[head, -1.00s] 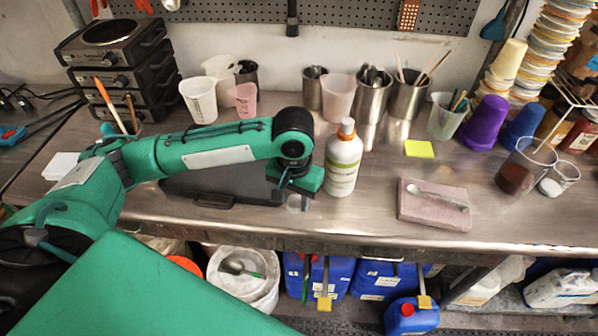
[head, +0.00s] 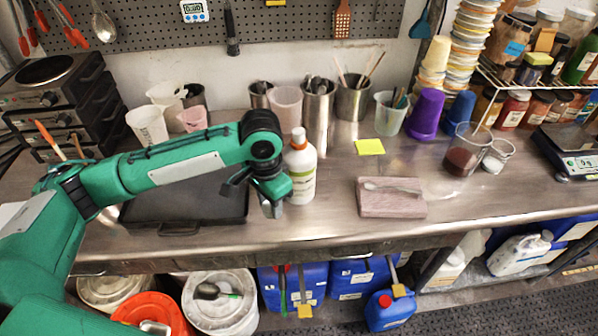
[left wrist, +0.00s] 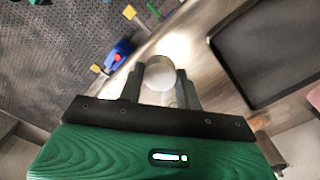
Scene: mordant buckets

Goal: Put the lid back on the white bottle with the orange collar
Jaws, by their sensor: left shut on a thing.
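The white bottle with the orange collar (head: 303,175) stands upright on the steel bench. My left gripper (head: 272,207) points down just left of the bottle, low and near the bench's front edge. In the left wrist view, its two fingers are shut on a small round whitish thing, which looks like the lid (left wrist: 159,73). In the head view the lid is too small and covered to make out clearly. My right gripper is not in view.
A dark tray (head: 180,199) lies left of the bottle. A pinkish block (head: 392,205) with a spoon on it lies to the right, near a yellow note (head: 369,146). Metal cups and beakers stand behind. Blue canisters (head: 305,285) and buckets stand below the bench. Bare bench lies right of the bottle.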

